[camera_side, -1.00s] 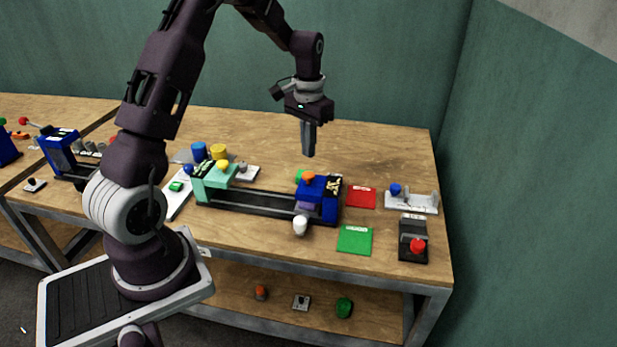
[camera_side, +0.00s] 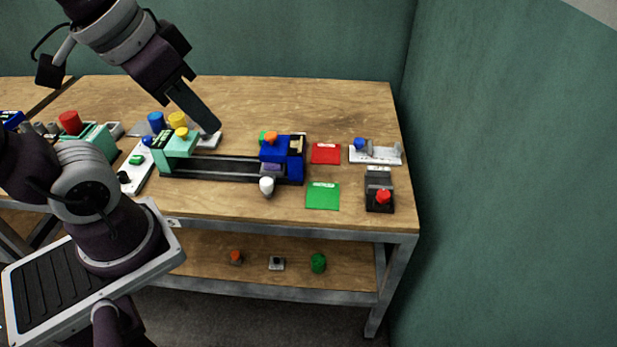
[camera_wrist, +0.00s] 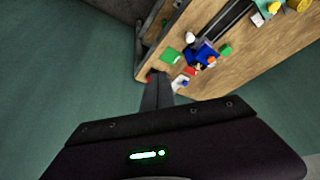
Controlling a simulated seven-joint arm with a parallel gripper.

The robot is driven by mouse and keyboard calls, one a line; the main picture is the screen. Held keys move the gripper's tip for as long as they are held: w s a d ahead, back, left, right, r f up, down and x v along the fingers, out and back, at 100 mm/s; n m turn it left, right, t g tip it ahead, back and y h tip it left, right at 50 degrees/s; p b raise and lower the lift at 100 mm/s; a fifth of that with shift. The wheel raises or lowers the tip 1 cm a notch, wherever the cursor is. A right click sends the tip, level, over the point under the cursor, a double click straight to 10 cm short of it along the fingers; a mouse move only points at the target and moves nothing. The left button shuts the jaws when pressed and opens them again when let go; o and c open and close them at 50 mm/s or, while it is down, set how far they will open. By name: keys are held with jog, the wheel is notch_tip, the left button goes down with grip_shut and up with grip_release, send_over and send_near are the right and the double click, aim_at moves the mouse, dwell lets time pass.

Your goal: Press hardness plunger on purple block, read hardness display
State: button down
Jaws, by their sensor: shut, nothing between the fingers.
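A purple block (camera_side: 271,167) sits low in the blue press head (camera_side: 294,167) at the right end of a black rail (camera_side: 220,168). An orange knob (camera_side: 271,138) tops the blue press, which also shows in the wrist view (camera_wrist: 203,53). A mint green head (camera_side: 177,146) with a yellow knob (camera_side: 181,132) stands at the rail's left end. I cannot tell which knob is the hardness plunger, and no display reading is legible. My gripper (camera_side: 214,127) is shut and empty, tilted, above and left of the blue press, apart from it. Its fingers (camera_wrist: 157,92) show in the wrist view.
A red mat (camera_side: 326,153) and a green mat (camera_side: 323,196) lie right of the press. Beyond are a white stand (camera_side: 375,156) and a black box with a red button (camera_side: 379,192). Blue (camera_side: 156,121) and yellow (camera_side: 177,120) cylinders stand behind the mint head.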

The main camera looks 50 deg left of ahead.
jog(key=shift+s+d+f, duration=0.2)
jog(key=shift+s, duration=0.4)
jog(key=shift+s+d+f, duration=0.15)
jog(key=shift+s, duration=0.4)
